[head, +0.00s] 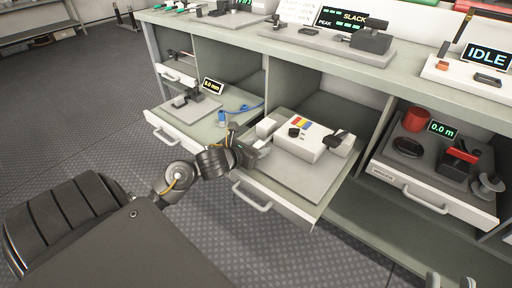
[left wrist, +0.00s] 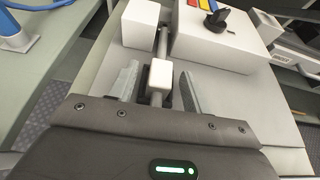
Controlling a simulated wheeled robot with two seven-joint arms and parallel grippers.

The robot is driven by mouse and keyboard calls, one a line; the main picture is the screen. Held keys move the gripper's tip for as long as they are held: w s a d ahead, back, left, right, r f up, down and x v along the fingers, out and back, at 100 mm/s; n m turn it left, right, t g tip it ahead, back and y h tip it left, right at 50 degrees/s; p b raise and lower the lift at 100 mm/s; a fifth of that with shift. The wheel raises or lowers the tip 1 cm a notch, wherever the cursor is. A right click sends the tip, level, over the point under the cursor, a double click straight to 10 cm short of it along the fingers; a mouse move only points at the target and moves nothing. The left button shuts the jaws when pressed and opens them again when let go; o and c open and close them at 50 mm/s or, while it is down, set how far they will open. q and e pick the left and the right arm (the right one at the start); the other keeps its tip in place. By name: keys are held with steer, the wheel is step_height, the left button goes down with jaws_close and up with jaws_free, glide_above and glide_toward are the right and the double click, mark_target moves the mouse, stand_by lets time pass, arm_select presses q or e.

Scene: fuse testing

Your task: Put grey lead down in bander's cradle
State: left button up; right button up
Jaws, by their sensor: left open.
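The box with red, yellow and blue stripes, which I take for the bander (head: 302,141), sits on an open drawer. It also shows in the left wrist view (left wrist: 220,45). A smaller white block (left wrist: 139,24) stands beside it. A grey rod-like piece, probably the grey lead (left wrist: 163,43), lies in the gap between block and box, apparently the cradle. Its white end (left wrist: 160,75) is between the fingers of my left gripper (left wrist: 160,88). These fingers stand apart on both sides of it. In the head view my left gripper (head: 248,150) is at the bander's left side, partly hiding the lead.
A blue lead (head: 240,108) lies on the left drawer near the 8.0 mm gauge (head: 195,100). A drawer at the right holds a red-topped device (head: 460,158) and a 0.0 m display (head: 442,130). The bander's drawer front (head: 272,201) sticks out. The bander's tray is bare in front.

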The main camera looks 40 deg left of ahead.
arm_select(q)
steer(key=shift+s+r, duration=0.15)
steer(key=shift+s, duration=0.15)
steer(key=p+v, duration=0.2)
steer(key=v, duration=0.7)
steer(key=shift+s+d+r, duration=0.1)
steer(key=shift+s, duration=0.2)
steer(key=shift+s+r, duration=0.15)
steer(key=shift+s, duration=0.1)
arm_select(e)
steer(key=a+f+g, duration=0.1)
steer(key=g, duration=0.1)
steer(key=a+f+g, duration=0.1)
steer(key=f, duration=0.1)
steer(key=shift+w+a+f+n+g+h, duration=0.1)
steer(key=shift+a+f+n+g+h, duration=0.1)
steer(key=shift+n+g+h, duration=0.15)
